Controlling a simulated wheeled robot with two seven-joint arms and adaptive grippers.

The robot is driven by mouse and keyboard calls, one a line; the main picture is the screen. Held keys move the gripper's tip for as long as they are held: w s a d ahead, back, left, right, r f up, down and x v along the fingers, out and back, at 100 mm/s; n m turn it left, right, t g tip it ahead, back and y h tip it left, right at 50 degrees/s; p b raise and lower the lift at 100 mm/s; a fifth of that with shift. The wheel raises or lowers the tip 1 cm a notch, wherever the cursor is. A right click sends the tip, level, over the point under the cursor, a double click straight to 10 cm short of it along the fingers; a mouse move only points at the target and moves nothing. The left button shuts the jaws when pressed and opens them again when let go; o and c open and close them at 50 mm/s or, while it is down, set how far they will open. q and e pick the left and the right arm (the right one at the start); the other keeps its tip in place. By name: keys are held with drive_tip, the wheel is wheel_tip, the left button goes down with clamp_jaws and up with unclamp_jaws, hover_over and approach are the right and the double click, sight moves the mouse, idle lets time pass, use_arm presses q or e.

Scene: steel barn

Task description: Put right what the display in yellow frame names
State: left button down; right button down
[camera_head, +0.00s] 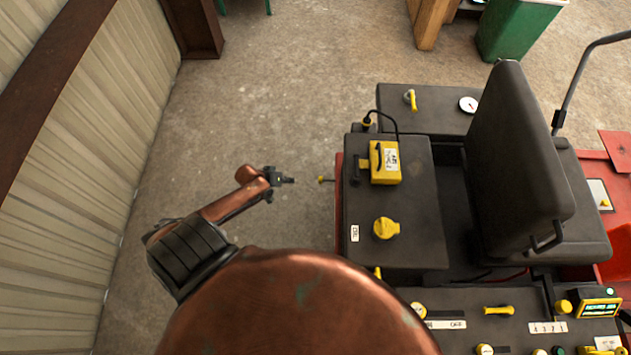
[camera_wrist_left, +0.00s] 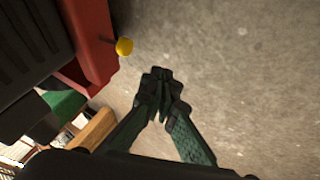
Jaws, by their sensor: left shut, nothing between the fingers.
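The display in the yellow frame (camera_head: 598,303) is at the lower right of the head view, on the machine's front panel; its green lit text is too small to read. My left gripper (camera_head: 290,180) is shut and empty, out over the floor left of the machine. Just right of its tips, a short rod with a yellow knob (camera_head: 321,179) sticks out of the machine's red side, apart from the gripper. In the left wrist view the shut fingertips (camera_wrist_left: 160,76) are over the floor, with the yellow knob (camera_wrist_left: 124,46) up and to their left. My right gripper is not in view.
The machine's dark left console (camera_head: 420,200) carries a yellow box (camera_head: 386,163) with a cable and a yellow cap (camera_head: 386,228). A black seat (camera_head: 515,140) stands right of it. A rear cover has a yellow handle (camera_head: 410,99) and gauge (camera_head: 468,104). Floor between wall and machine is clear.

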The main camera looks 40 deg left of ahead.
sight(323, 180)
use_arm(q)
drive_tip(key=shift+w+d+r, duration=0.25)
drive_tip(key=shift+w+r, duration=0.2)
drive_tip(key=shift+w, duration=0.05)
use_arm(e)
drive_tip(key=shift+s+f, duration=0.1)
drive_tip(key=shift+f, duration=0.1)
